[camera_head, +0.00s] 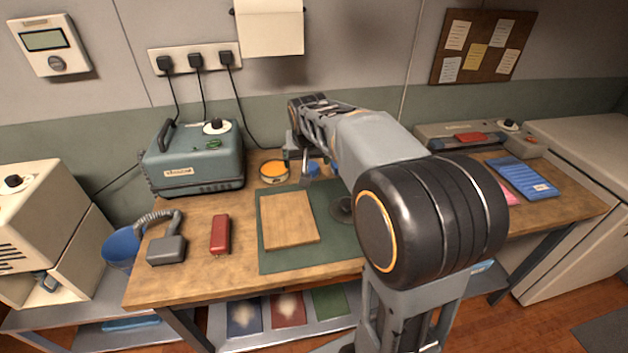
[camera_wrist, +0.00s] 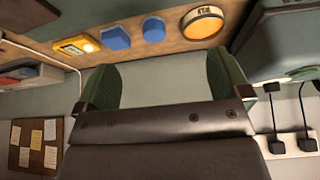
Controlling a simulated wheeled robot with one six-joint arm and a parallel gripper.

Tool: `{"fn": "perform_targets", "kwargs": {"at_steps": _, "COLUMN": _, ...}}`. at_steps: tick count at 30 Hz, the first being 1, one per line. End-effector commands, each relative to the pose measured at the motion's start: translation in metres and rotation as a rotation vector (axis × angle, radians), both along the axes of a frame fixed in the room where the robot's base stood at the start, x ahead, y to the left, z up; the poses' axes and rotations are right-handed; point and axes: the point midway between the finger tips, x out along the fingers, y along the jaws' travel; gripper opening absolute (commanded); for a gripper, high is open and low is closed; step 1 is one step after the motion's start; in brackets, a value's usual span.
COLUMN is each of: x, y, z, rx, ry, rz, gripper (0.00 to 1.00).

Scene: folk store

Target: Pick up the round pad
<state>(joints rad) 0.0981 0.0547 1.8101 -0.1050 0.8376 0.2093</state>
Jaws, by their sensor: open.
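A round pad with an orange top and a pale rim (camera_head: 274,172) lies near the back edge of the wooden workbench, right of the teal vacuum machine. In the wrist view the round pad (camera_wrist: 202,22) is at the top, right of centre, beyond my fingers. My gripper (camera_head: 303,150) is above the back of the bench, to the right of the pad and apart from it. In the wrist view my gripper (camera_wrist: 160,75) is open, its two fingers wide apart with nothing between them.
The vacuum machine (camera_head: 195,160) stands left of the pad. Two blue pieces (camera_wrist: 115,37) (camera_wrist: 153,29) and a yellow item (camera_wrist: 76,46) lie in a row beside it. A wooden board (camera_head: 290,220) lies on a green mat (camera_head: 310,262). A red block (camera_head: 220,234) lies further left.

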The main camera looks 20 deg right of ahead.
Motion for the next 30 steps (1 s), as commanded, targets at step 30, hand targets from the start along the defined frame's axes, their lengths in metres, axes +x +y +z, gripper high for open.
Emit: {"fn": "perform_targets", "kwargs": {"at_steps": 30, "x": 0.141, "y": -0.071, "z": -0.129, "rx": -0.013, "ry": -0.072, "rz": -0.140, "gripper": 0.95}}
